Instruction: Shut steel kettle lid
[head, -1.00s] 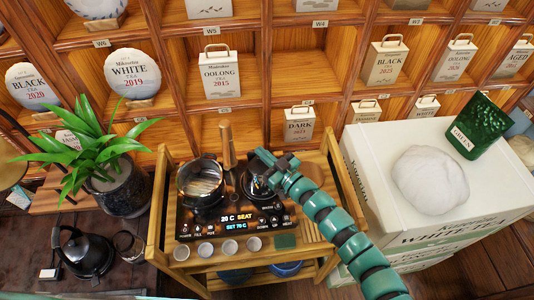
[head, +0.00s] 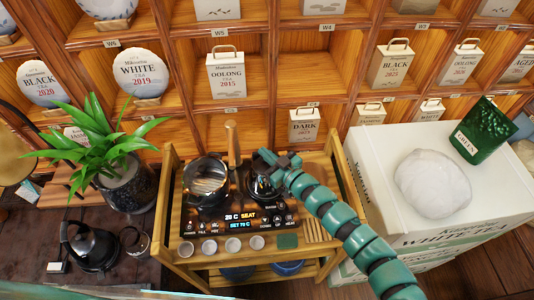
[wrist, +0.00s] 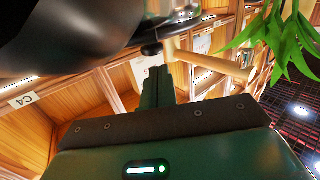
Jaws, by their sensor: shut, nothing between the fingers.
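The steel kettle (head: 261,186) stands on the right plate of the black hob (head: 236,224) in the head view. My gripper (head: 268,157) is shut and empty, just above and behind the kettle's top, and it covers part of it. I cannot tell how the lid sits. In the wrist view the shut fingers (wrist: 156,86) point up toward a small dark knob (wrist: 152,50). I cannot tell whether they touch it. A large dark rounded surface fills the upper left there, too close to make out.
A glass-topped pot (head: 206,182) stands on the left plate, with a wooden handle (head: 232,145) rising behind. Several white cups (head: 210,247) line the cart's front edge. A plant (head: 125,170) stands left, a white box (head: 380,190) right, and tea shelves behind.

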